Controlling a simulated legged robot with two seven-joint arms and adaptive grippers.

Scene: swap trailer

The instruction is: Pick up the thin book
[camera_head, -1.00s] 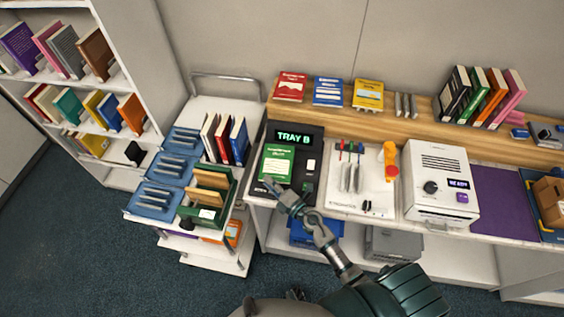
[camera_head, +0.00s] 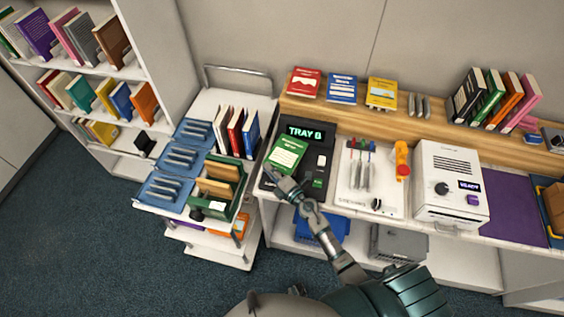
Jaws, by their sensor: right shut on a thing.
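A thin green book (camera_head: 287,154) with a white label is at the left part of the black tray device (camera_head: 318,160), below its lit "TRAY B" display. My right gripper (camera_head: 273,176) is at the book's lower left edge and is shut on it. The book sits askew to the device. How far it is raised from the device's surface is hard to tell. The fingertips are small and partly hidden by the hand. My left gripper is not in view.
A cart on the left holds blue trays (camera_head: 165,187), upright books (camera_head: 236,133) and a green crate (camera_head: 222,212). Red (camera_head: 304,81), blue (camera_head: 342,88) and yellow (camera_head: 382,94) books lie on the wooden shelf. A white panel (camera_head: 352,199) and white machine (camera_head: 450,190) stand to the right.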

